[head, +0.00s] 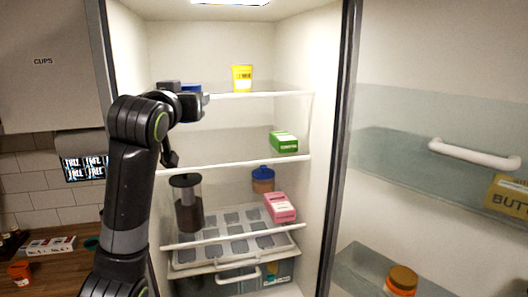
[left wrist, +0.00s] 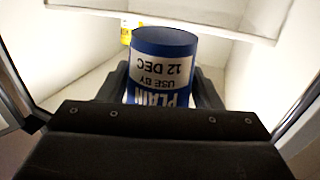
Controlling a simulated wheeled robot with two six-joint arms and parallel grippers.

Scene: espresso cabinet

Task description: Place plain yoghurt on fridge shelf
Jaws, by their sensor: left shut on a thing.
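The plain yoghurt is a blue tub (left wrist: 165,42) with a white label reading "PLAIN USE BY 12 DEC", upside down in the left wrist view. My left gripper (left wrist: 162,88) is shut on it, one dark finger on each side. In the head view a small blue part of the tub (head: 191,87) shows behind my left gripper (head: 182,95), at the left of the fridge's top shelf (head: 270,94). My wrist hides the rest, so I cannot tell whether the tub touches the shelf. My right gripper is not in view.
A yellow tub (head: 242,77) stands on the top shelf, right of the blue tub. Lower shelves hold a green box (head: 284,142), a blue-lidded jar (head: 263,180), a dark canister (head: 187,203) and a pink box (head: 280,208). The open fridge door (head: 430,95) is at right.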

